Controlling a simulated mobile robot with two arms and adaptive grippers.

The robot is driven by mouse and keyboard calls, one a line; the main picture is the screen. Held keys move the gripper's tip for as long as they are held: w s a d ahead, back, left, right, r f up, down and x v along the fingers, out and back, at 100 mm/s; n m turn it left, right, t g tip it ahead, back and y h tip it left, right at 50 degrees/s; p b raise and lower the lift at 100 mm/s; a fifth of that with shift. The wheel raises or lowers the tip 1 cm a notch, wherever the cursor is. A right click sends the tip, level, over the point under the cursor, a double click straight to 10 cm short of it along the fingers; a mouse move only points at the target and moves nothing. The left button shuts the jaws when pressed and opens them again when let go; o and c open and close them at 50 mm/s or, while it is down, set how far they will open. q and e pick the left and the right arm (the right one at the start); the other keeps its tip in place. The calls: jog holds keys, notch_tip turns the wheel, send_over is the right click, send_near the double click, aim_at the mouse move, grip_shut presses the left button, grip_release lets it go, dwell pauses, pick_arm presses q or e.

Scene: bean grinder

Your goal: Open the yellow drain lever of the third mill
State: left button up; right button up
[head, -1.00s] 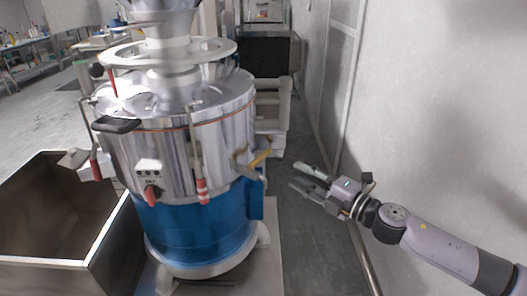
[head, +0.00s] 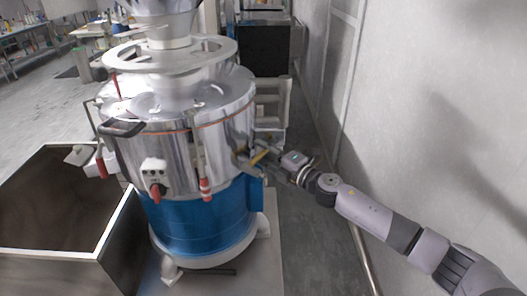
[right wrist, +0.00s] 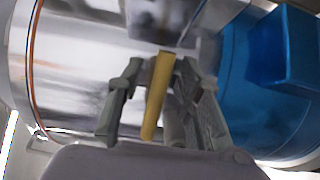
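The mill (head: 183,150) has a polished steel drum above a blue base and stands at centre left in the head view. Its yellow drain lever (head: 259,156) sits on the right side of the drum. In the right wrist view the lever (right wrist: 157,95) stands between the two fingers of my right gripper (right wrist: 155,100). My left gripper is not in view.
A dark open metal bin (head: 62,205) stands at the lower left beside the mill. A grey wall (head: 440,110) runs along the right, leaving a narrow strip of floor (head: 310,235). Red-handled clamps (head: 205,188) hang on the drum.

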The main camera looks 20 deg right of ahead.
grip_shut()
dwell(0.4)
dwell(0.4)
